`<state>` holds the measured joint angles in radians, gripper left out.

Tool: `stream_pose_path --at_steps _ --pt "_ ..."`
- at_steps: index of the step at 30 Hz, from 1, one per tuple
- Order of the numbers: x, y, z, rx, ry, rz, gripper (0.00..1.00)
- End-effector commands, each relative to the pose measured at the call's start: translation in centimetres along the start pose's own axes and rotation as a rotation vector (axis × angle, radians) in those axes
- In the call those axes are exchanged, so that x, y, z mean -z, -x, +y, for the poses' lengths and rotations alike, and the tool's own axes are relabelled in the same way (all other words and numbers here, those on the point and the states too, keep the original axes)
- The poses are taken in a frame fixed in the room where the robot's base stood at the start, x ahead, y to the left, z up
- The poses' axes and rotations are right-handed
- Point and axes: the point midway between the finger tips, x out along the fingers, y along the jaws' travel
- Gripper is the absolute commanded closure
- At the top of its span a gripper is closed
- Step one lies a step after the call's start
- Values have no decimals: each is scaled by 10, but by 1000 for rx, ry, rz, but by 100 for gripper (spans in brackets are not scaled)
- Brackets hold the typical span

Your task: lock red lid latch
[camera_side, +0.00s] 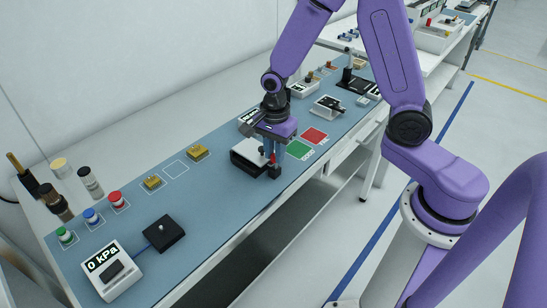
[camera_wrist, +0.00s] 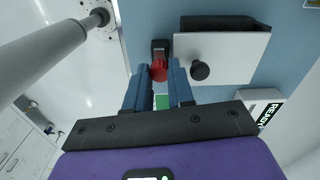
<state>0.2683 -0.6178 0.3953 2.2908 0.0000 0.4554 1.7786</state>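The test handler (camera_side: 246,158) is a low box with a white top and dark sides in the middle of the blue mat. Its white lid (camera_wrist: 235,55) has a round black knob (camera_wrist: 200,70) in the wrist view. The red lid latch (camera_wrist: 158,70) stands at the lid's edge by a small black block; it also shows in the side view (camera_side: 272,158). My gripper (camera_wrist: 160,68) points down over it, with the blue fingers apart on either side of the red latch. A narrow gap seems to show beside the latch; firm contact is not visible.
A READY display (camera_wrist: 270,114) stands close to the handler. Red (camera_side: 314,135) and green (camera_side: 299,150) squares lie right of it. Gold parts (camera_side: 197,152), colored-capped cylinders (camera_side: 116,199) and a 0 kPa meter (camera_side: 108,270) are to the left.

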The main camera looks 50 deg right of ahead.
Motion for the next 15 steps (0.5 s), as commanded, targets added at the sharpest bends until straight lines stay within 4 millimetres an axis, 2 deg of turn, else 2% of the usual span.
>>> stream_pose_path --at_steps 4,12,15 --pt "0 0 0 0 -21 0 94" --pt "0 0 0 0 -258 0 94" --pt "0 0 0 0 -286 0 94"
